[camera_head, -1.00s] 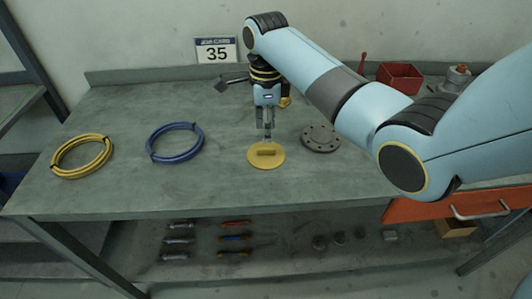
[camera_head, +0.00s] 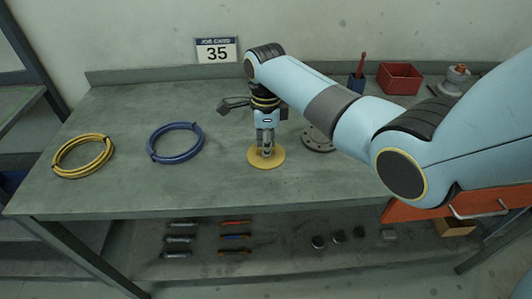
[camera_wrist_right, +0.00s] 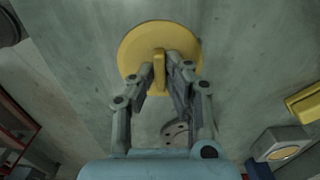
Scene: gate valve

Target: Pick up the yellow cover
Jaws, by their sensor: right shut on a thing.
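The yellow cover (camera_head: 252,161) is a flat round disc with a raised bar handle, lying on the workbench near its middle. In the right wrist view the cover (camera_wrist_right: 137,42) shows at the top, with its handle (camera_wrist_right: 159,68) between the fingers. My right gripper (camera_head: 266,152) reaches down from above and is shut on the handle; it also shows in the right wrist view (camera_wrist_right: 162,74). The cover looks to be still on the bench top. My left gripper is not in view.
A grey flange (camera_head: 318,139) lies just right of the cover, partly behind my arm. A blue cable coil (camera_head: 175,143) and a yellow one (camera_head: 83,156) lie to the left. A red bin (camera_head: 399,78) stands at the back right. The front of the workbench (camera_head: 200,190) is clear.

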